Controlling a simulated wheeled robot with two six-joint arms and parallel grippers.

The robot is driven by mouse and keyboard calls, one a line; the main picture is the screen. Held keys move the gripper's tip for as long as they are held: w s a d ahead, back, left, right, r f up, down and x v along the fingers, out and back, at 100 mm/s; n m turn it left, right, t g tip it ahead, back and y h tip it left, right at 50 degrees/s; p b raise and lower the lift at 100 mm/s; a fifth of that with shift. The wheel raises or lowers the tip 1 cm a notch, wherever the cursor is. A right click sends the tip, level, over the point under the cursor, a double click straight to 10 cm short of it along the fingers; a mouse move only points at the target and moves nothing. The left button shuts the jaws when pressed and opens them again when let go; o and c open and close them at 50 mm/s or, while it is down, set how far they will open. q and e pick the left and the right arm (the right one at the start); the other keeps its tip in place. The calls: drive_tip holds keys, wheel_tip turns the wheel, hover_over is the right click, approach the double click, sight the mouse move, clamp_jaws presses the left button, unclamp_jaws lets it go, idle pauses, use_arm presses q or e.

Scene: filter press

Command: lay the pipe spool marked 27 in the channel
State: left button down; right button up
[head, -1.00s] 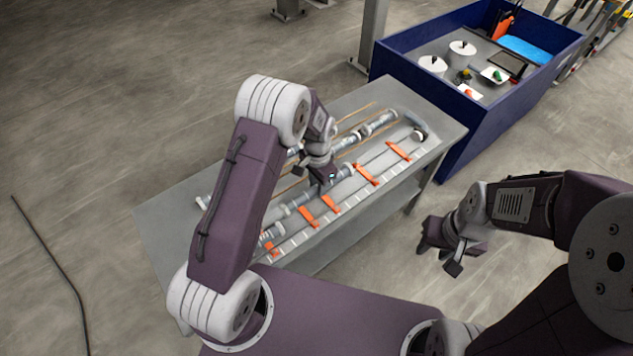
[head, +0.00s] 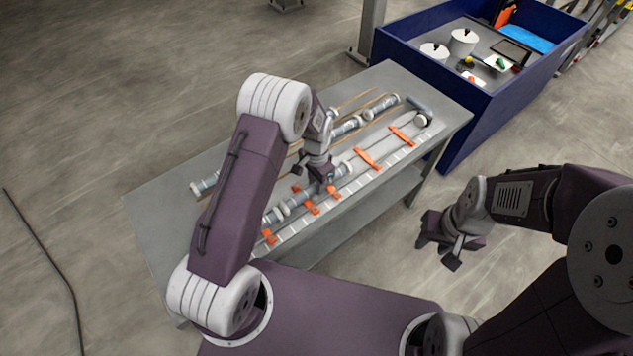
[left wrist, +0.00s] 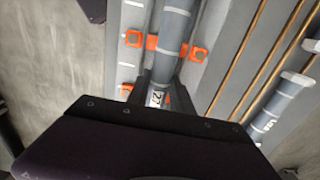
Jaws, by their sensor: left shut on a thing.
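The grey pipe spool marked 27 (left wrist: 170,45) runs up the middle of the left wrist view, its label visible close to the jaws. My left gripper (head: 325,175) is shut on it. In the head view the spool (head: 298,200) lies lengthwise along the channel with its orange clips (head: 367,158). In the left wrist view orange clip parts (left wrist: 132,38) show on both sides of the spool. I cannot tell whether it rests on the channel floor. My arm hides part of it. My right gripper (head: 440,250) is open and empty, off the table's right side.
Other pipe spools (head: 378,108) lie farther back on the grey table (head: 160,205), among thin copper rods (left wrist: 240,55). A dark-handled tool (head: 420,107) lies at the far right end. A blue bin (head: 460,130) with white containers stands behind the table's right end.

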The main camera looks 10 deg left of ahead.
use_arm(q)
drive_tip(key=c, duration=1)
unclamp_jaws()
drive_tip(key=shift+c, duration=0.2)
wheel_tip(320, 180, up, 9)
drive_tip(key=shift+b, duration=0.3)
